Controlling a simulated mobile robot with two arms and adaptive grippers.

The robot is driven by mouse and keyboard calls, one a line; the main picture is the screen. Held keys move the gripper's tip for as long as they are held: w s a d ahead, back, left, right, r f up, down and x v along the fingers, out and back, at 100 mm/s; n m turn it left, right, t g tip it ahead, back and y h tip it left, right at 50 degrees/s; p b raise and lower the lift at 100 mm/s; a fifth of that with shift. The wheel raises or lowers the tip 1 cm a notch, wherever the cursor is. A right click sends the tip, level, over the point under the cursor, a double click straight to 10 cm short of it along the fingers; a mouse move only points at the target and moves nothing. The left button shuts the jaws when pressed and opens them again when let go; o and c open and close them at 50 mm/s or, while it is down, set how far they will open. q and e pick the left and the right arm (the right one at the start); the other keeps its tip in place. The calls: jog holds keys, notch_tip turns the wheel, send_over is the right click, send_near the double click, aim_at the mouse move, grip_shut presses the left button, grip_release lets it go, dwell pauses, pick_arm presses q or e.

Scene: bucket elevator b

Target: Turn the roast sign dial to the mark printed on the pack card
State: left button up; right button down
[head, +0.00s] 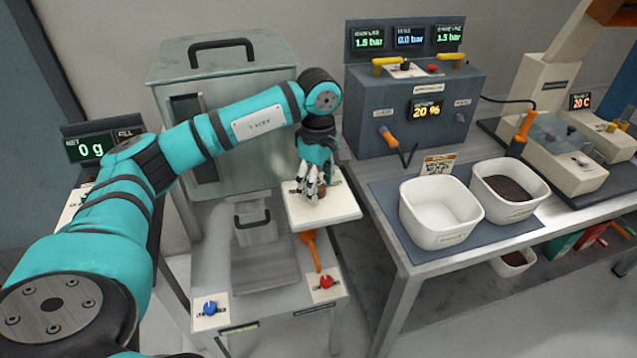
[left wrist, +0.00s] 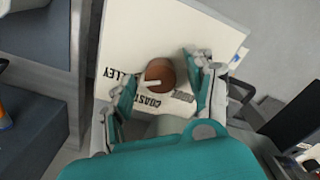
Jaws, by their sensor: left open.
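The roast sign is a white square board (head: 340,206) with a brown round dial (left wrist: 160,74) on it. In the left wrist view a white pointer on the dial points left. Black words are printed around it, one ending in "LLEY" and one reading "COAST"; another is partly covered. My left gripper (head: 313,188) is open over the board, its fingers on either side of the dial in the left wrist view (left wrist: 165,84). I cannot tell whether they touch it. A small orange and white card (head: 437,164) stands behind the white tub; its print is too small to read.
A white empty tub (head: 440,238) and a tub of dark beans (head: 505,213) stand on the right bench. A blue-grey control box (head: 440,105) reads 20 %. Blue (head: 209,308) and red (head: 326,282) knobs sit at the front of the low stand.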

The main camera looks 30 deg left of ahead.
pick_arm(q)
notch_tip(320, 180, up, 12)
dwell(0.5)
dwell(0.5)
